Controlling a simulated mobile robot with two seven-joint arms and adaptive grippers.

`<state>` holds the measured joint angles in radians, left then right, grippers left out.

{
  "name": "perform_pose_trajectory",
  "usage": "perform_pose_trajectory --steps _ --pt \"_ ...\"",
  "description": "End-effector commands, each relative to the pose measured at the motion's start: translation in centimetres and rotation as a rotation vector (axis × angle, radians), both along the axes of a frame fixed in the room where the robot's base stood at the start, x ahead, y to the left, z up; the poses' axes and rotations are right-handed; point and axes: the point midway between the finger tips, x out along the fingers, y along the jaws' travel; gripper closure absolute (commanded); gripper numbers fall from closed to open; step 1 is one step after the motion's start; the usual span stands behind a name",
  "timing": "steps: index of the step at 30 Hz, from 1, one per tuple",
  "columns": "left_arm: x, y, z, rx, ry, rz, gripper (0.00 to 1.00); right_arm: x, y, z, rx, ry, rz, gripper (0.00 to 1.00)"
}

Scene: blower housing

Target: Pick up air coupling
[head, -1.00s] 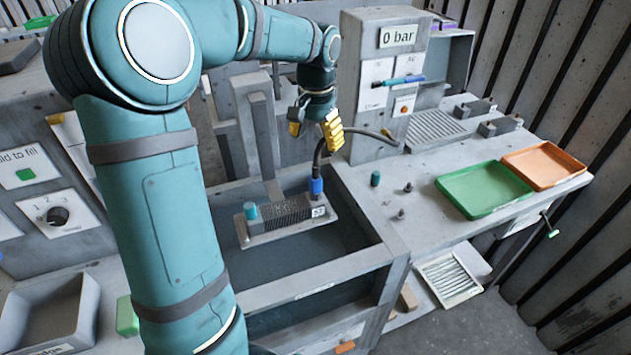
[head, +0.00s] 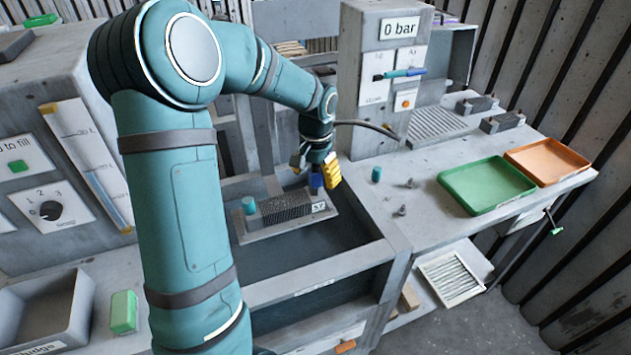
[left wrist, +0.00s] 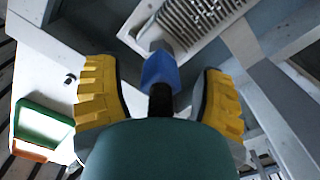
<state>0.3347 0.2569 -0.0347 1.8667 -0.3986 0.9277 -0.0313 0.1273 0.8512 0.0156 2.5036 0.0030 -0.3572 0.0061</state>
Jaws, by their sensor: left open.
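The blue air coupling (head: 316,180) sits upright at the right end of the finned part (head: 285,208) over the tank, with a black hose running from it. My left gripper (head: 317,176) is down at the coupling from above, its yellow fingers spread. In the left wrist view the coupling (left wrist: 160,72) and its black hose end lie between the open yellow fingers (left wrist: 160,95), with a gap on both sides. The gripper body hides part of the hose. My right gripper is not in view.
The finned part rests on a plate above the tank (head: 300,290). The grey pressure cabinet (head: 372,80) reading 0 bar stands close right of the gripper. A teal cap (head: 376,174) and small fittings lie on the bench near the green tray (head: 487,188).

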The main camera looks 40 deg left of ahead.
Motion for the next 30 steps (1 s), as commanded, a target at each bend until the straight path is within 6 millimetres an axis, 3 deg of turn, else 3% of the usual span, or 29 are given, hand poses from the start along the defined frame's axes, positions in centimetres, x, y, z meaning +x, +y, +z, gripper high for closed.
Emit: perform_pose_trajectory --steps 6,12,24,30 --pt "0.0 0.0 0.0 0.000 -0.001 0.000 0.29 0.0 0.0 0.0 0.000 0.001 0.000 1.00" --pt "0.0 0.0 0.0 0.000 -0.001 0.000 0.99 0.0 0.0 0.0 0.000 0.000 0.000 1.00" --pt "0.0 0.0 0.3 0.000 -0.002 0.000 1.00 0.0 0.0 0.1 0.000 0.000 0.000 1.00" --pt "0.1 0.0 3.0 0.002 -0.006 0.001 1.00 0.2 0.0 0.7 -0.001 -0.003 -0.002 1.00"
